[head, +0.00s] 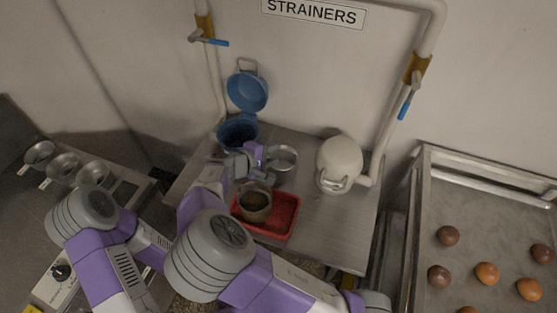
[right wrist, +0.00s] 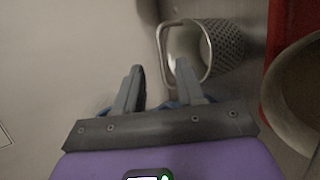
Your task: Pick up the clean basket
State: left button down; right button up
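The clean basket (head: 283,161) is a bright metal strainer on the steel counter, right of my right gripper (head: 256,158). In the right wrist view the perforated basket (right wrist: 226,45) lies beyond the fingertips, with its wire handle loop on the left. My right gripper (right wrist: 160,72) is open there, with nothing between its fingers. Its right finger overlaps the basket's mouth in the picture; I cannot tell whether they touch. A darker basket (head: 254,213) stands in a red tray (head: 284,215) nearer to me. My left gripper is not in view.
A blue container (head: 238,136) with its lid (head: 247,91) raised stands behind my right gripper. A white rounded vessel (head: 340,158) stands to the right. Several small strainers (head: 62,166) are at far left. A rack tray (head: 480,215) with round buns is at right.

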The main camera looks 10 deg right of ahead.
aim_at(285, 171)
jog(key=x, duration=0.8)
jog(key=shift+w+f, duration=0.3)
jog(key=shift+w, duration=0.25)
grip_shut()
